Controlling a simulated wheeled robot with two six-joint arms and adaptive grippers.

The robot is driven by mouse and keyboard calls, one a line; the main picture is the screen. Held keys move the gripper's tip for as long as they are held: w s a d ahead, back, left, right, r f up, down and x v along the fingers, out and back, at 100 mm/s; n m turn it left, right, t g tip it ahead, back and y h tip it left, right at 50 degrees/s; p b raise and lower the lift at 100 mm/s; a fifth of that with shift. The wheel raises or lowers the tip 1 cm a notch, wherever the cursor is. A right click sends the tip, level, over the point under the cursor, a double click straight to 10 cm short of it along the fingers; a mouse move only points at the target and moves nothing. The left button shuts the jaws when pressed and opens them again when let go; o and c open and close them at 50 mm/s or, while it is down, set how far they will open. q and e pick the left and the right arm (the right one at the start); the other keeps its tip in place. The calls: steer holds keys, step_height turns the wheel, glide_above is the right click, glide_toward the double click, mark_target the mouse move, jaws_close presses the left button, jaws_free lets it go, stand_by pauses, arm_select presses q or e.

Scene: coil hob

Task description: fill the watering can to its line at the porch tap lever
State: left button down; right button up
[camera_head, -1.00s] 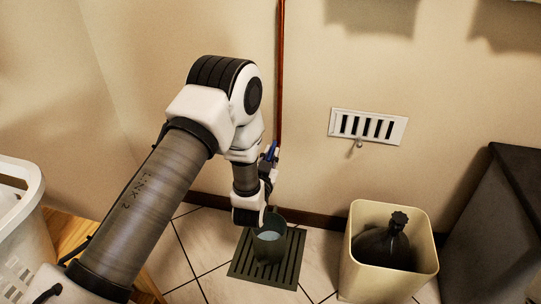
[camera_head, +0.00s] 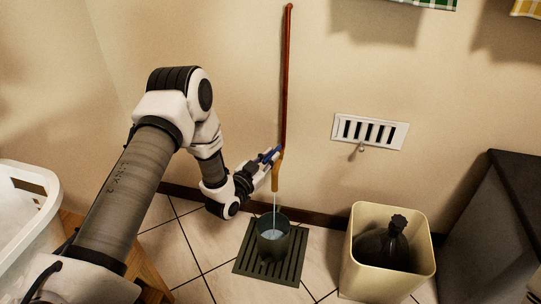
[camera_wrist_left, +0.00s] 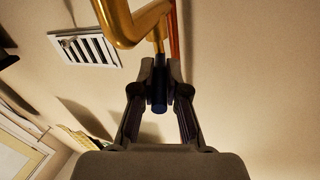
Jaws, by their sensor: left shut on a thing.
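The dark green watering can (camera_head: 286,246) stands upright on a slotted drain grate (camera_head: 244,261) on the floor. Pale water shows inside it; I cannot make out its fill line. A brass tap (camera_head: 275,180) is on the wall above, and a thin stream of water falls from its spout into the can. My left gripper (camera_head: 268,160) is shut on the tap's blue lever (camera_head: 265,154). In the left wrist view, the fingertips (camera_wrist_left: 161,82) close around the dark blue lever (camera_wrist_left: 159,103), with the brass tap (camera_wrist_left: 124,22) above.
A reddish pipe (camera_head: 286,80) runs up the wall. A cream bin (camera_head: 351,270) with a dark bottle (camera_head: 385,248) stands right of the grate, and a dark cabinet (camera_head: 490,235) is beyond. A white basket (camera_head: 30,230) is at the left. A vent (camera_head: 370,131) is on the wall.

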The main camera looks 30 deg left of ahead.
arm_select(q)
steer(key=c, duration=1.2)
jaws_free()
steer(key=s+a, duration=0.1)
steer(key=s, duration=1.1)
